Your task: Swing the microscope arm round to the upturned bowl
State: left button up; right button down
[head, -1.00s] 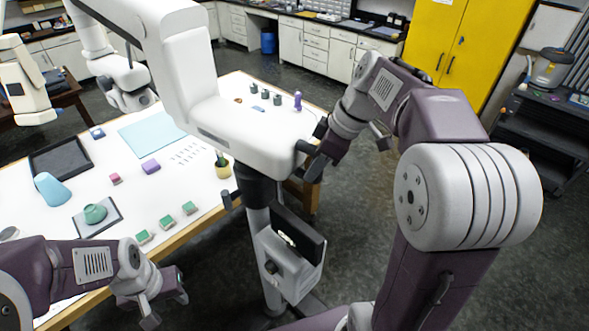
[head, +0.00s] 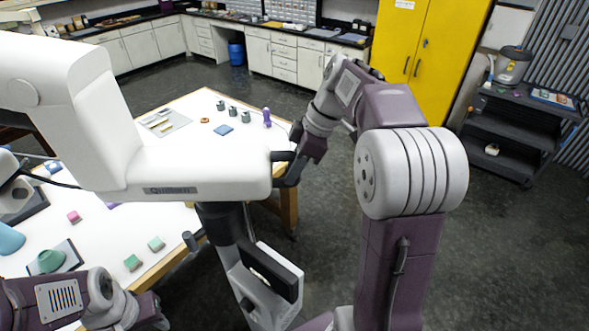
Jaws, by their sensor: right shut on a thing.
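The microscope arm (head: 205,172) is a large white beam on a dark and white post (head: 225,225). It stretches across the left half of the head view. My right gripper (head: 287,168) is shut on the dark handle at the beam's right end. A white and dark part, seemingly the microscope head (head: 15,197), shows at the left edge over the table.
The white table (head: 190,125) carries small pots, a purple figure (head: 267,117), green blocks (head: 133,262) and a blue cup-like thing (head: 8,240). Dark open floor lies to the right of the table. A black cart (head: 515,130) stands at the far right.

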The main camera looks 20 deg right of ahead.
jog(key=shift+s+f, duration=0.1)
jog(key=c, duration=1.4)
grip_release()
jog(key=shift+c, duration=0.2)
jog(key=shift+o, duration=1.2)
jog(key=shift+a, duration=0.3)
jog(key=v, duration=0.9)
